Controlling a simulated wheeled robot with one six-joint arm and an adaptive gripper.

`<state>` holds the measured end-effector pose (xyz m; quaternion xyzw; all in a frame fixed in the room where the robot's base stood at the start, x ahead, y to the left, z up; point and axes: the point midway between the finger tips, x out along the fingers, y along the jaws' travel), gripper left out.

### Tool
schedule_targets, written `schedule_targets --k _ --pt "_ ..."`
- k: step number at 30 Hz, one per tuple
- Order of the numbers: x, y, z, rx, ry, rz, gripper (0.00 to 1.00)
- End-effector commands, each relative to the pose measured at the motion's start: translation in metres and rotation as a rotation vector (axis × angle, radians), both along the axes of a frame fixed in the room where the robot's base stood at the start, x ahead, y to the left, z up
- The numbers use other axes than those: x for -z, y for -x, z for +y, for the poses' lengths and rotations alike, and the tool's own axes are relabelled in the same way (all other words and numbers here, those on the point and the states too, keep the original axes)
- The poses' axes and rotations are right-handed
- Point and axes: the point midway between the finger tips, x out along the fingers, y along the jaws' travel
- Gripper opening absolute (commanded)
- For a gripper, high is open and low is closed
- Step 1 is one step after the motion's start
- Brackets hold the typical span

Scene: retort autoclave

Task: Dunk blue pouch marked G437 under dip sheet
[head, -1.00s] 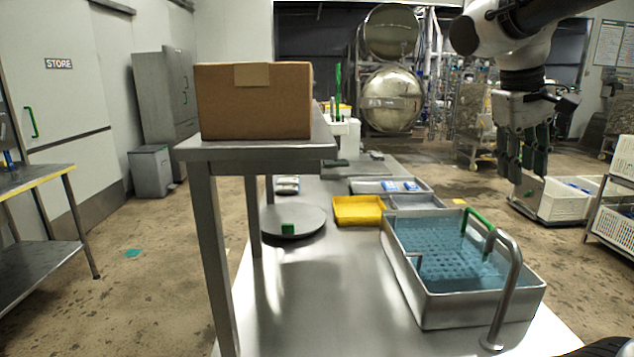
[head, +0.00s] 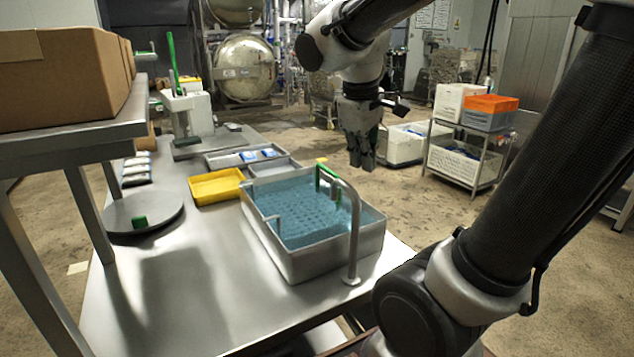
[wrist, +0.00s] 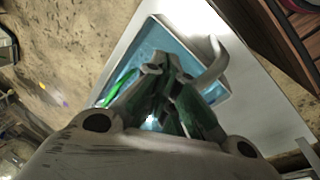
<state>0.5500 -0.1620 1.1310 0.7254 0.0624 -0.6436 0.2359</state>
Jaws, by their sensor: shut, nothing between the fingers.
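The dip sheet, a blue perforated sheet (head: 300,212), lies in a steel water basin (head: 320,262) at the front right of the steel bench. A green handle (head: 322,180) stands up at the basin's far right side. Small blue and white pouches (head: 258,155) lie in a grey tray behind the basin; their markings are too small to read, so I cannot tell which is G437. My gripper (head: 362,165) is shut and empty, hanging above and beyond the basin's right side. In the wrist view my gripper (wrist: 165,75) points down with the basin (wrist: 222,92) below it.
A curved steel pipe (head: 353,235) rises at the basin's front right corner. A yellow tray (head: 216,187), a round turntable (head: 150,220) and a shelf with cardboard boxes (head: 60,85) stand to the left. The bench front is clear.

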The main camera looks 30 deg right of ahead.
Motion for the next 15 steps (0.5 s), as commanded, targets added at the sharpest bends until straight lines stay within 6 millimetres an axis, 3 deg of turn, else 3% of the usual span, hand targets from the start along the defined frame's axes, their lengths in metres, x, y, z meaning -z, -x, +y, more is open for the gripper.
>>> schedule_targets --k 7,12,15 --pt "0.034 -0.087 0.013 -0.417 0.371 0.387 0.00" --pt "0.064 -0.145 0.040 -0.678 0.612 0.612 0.00" --pt "0.080 -0.170 0.057 -0.791 0.721 0.708 0.00"
